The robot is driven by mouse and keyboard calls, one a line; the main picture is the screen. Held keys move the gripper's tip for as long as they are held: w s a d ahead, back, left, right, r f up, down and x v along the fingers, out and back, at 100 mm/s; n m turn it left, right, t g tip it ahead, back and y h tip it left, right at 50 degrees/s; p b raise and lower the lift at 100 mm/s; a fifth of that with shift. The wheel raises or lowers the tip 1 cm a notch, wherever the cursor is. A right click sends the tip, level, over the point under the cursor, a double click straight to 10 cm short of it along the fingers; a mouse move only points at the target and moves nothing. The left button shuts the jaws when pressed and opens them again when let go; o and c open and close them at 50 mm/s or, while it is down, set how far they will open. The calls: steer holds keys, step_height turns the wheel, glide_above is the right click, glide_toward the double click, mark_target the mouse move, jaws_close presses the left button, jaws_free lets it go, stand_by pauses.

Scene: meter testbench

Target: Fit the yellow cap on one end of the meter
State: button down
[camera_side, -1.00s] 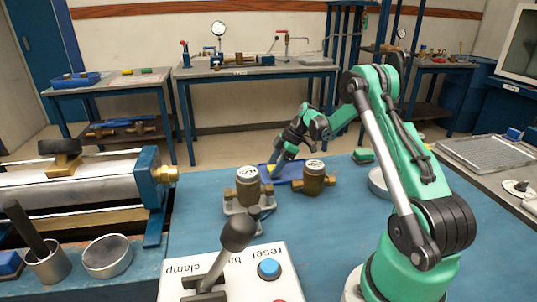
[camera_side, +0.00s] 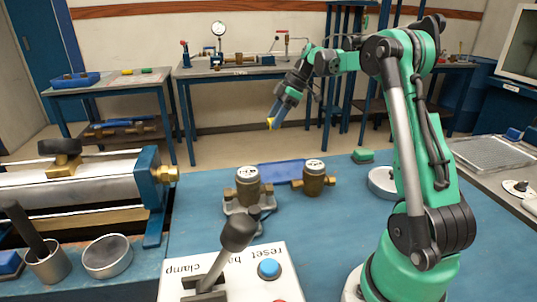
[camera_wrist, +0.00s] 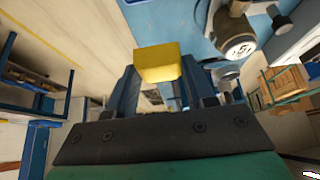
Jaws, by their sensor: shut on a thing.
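My gripper (camera_side: 277,116) is raised above the far side of the blue bench, its fingers pointing down. It is shut on the yellow cap (camera_side: 271,123), which shows at the fingertips; in the wrist view the yellow cap (camera_wrist: 157,64) sits between the jaws. Two brass meters with round dark bodies and pale dials stand on the bench: a left meter (camera_side: 248,183) on a grey stand and a right meter (camera_side: 314,179) beside it. One meter (camera_wrist: 236,38) also shows at the top of the wrist view. Which meter is meant I cannot tell.
A blue tray (camera_side: 280,173) lies behind the meters. A lever (camera_side: 235,235) rises from the white control box (camera_side: 262,270) in front. A metal cylinder rig (camera_side: 85,179) stands at left.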

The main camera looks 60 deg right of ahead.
step_height(320, 180, up, 5)
steer(key=shift+f, duration=0.15)
steer(key=shift+r, duration=0.3)
steer(key=shift+a+r, duration=0.1)
steer(key=shift+a, duration=0.15)
glide_above(267, 184)
step_height(267, 184, down, 6)
steer(key=shift+s+d+f, duration=0.3)
steer(key=shift+s+f, duration=0.1)
steer(key=shift+f, duration=1.8)
steer(key=shift+f, duration=2.3)
jaws_free()
